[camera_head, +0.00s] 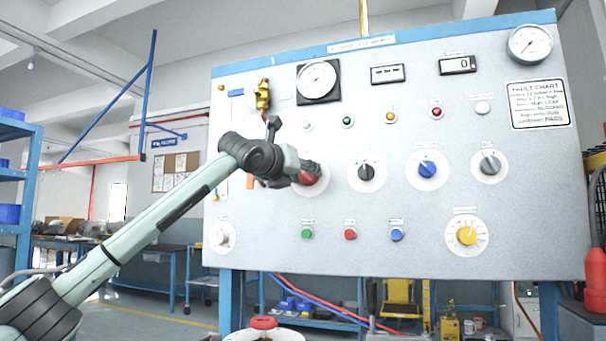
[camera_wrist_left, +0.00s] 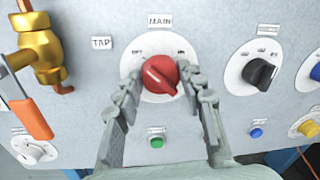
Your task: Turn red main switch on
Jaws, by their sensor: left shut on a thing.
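The red main switch (camera_head: 308,180) is a round knob on a white dial, at the left of a row of knobs on the grey panel. In the left wrist view the red knob (camera_wrist_left: 160,74) sits under the "MAIN" label, with small marks at the dial's upper left and upper right. Its ridge slants from upper left to lower right. My left gripper (camera_head: 304,172) is at the knob, partly covering it in the head view. In the wrist view its fingers (camera_wrist_left: 161,80) are shut on the knob's two sides. My right gripper is not in view.
Black (camera_head: 366,172), blue (camera_head: 427,169) and grey (camera_head: 489,162) knobs stand right of the switch. A green button (camera_wrist_left: 156,142) is just below it. A brass valve (camera_wrist_left: 40,45) with an orange handle (camera_wrist_left: 30,118) sticks out to the left, close to my left gripper.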

